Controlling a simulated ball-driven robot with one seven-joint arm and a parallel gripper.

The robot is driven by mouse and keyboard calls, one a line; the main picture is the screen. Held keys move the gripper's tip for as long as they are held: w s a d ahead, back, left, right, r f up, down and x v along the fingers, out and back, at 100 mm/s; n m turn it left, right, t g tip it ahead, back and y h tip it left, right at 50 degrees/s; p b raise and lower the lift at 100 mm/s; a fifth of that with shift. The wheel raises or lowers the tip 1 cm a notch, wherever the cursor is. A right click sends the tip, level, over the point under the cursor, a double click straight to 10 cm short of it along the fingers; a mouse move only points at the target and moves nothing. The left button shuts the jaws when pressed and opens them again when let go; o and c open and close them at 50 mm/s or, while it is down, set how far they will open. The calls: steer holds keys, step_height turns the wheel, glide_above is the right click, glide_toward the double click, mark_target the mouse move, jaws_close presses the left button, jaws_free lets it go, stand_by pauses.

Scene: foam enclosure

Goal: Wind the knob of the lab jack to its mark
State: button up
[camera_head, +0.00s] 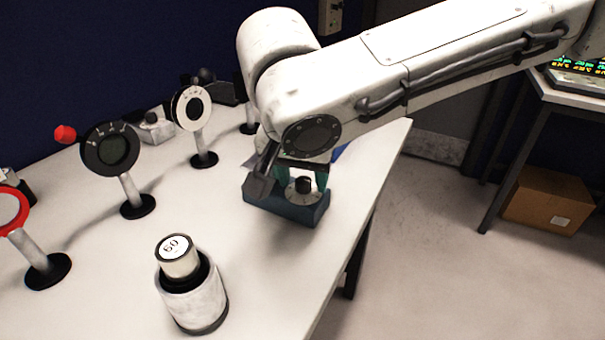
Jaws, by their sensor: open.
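A dark blue box (287,206) stands on the white table near its right edge, and it looks to be the lab jack. A black knob (304,184) sits on a pale round dial on its upper face. My gripper (302,177) points down over the box, with its teal fingers open on either side of the knob. I cannot tell whether the fingers touch the knob. The mark is too small to make out, and my arm hides part of the box's back.
A white cylinder labelled 60 (192,287) stands at the front of the table (255,278). Round dials on posts stand to the left: a black one (111,149), a white one (192,108) and a red-rimmed one (12,211). A cardboard box (548,203) sits on the floor at right.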

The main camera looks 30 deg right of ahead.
jaws_close()
stand_by(0.3)
